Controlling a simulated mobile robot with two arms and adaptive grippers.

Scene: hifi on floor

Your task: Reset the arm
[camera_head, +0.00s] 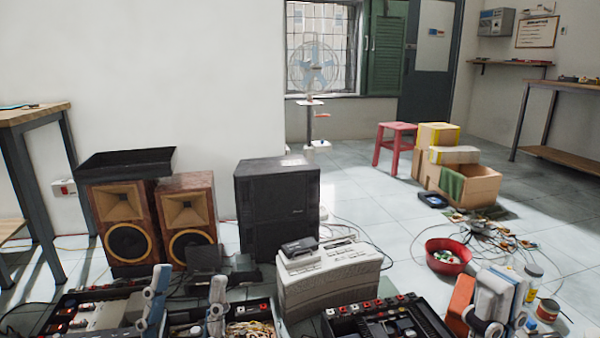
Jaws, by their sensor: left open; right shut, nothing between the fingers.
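My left gripper (189,282) is at the lower left, its two grey-blue fingers pointing up and spread well apart. Nothing is held between them. They stand in front of open trays of electronics parts. My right gripper (496,288) is at the lower right, its fingers together with no object held. It is just right of an orange block (460,305) and left of some small jars. The lower parts of both arms are cut off by the bottom edge.
Two wooden speakers (122,222), a black speaker (278,212) and a beige machine (332,280) stand ahead. An open black case (385,322) lies in front. A red bowl (447,257), loose cables and cardboard boxes (468,185) are at right. Clear floor shows at centre right.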

